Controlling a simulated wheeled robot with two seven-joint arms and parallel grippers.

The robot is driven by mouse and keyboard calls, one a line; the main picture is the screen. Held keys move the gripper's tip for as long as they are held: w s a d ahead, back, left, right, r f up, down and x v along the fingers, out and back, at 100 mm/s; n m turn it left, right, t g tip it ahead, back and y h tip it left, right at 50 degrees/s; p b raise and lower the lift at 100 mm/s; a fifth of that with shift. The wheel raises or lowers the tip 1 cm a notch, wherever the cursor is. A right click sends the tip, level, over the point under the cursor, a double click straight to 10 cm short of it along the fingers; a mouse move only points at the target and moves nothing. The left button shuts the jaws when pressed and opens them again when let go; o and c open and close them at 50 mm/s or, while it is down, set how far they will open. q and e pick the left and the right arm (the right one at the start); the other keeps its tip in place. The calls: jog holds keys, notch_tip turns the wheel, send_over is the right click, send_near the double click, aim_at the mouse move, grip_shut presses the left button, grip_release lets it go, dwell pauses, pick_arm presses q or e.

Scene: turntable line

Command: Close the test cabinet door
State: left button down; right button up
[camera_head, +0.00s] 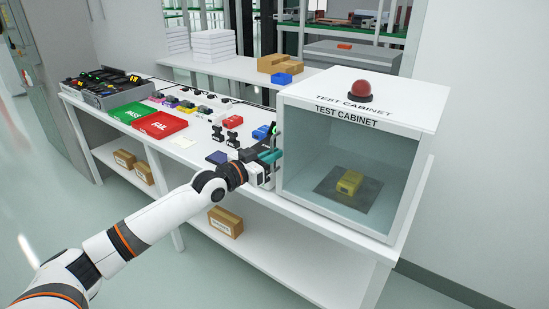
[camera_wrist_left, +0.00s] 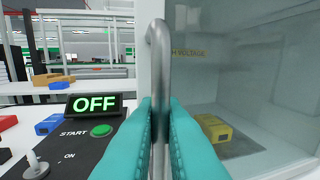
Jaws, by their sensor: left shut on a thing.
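The test cabinet (camera_head: 428,115) is a white box with a dark-tinted front and a red dome lamp on top; it stands at the right end of the table. My left gripper (camera_head: 270,156) is at the left edge of its front. In the left wrist view, the teal fingers (camera_wrist_left: 160,135) are shut around a vertical grey metal door handle (camera_wrist_left: 161,60). A yellow block (camera_head: 349,182) sits on a dark plate inside; it also shows in the wrist view (camera_wrist_left: 214,128). I cannot tell how far the door stands from the frame. My right gripper is out of view.
A control panel with an OFF display (camera_wrist_left: 96,104), a green start button (camera_wrist_left: 101,130) and a toggle is left of the handle. Green PASS (camera_head: 131,112) and red FAIL (camera_head: 160,125) trays and small parts lie on the table.

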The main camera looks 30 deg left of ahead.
pick_arm(q)
jog(key=shift+w+a+r, duration=0.1)
jog(key=shift+a+r, duration=0.05)
jog(key=shift+r, duration=0.15)
jog(key=c, duration=1.9)
grip_release()
jog(key=shift+w, duration=0.1)
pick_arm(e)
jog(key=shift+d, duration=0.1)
pick_arm(q)
jog(key=shift+s+f, duration=0.25)
jog(key=v, duration=1.1)
jog(key=shift+s+a, duration=0.2)
jog(key=shift+s, duration=0.1)
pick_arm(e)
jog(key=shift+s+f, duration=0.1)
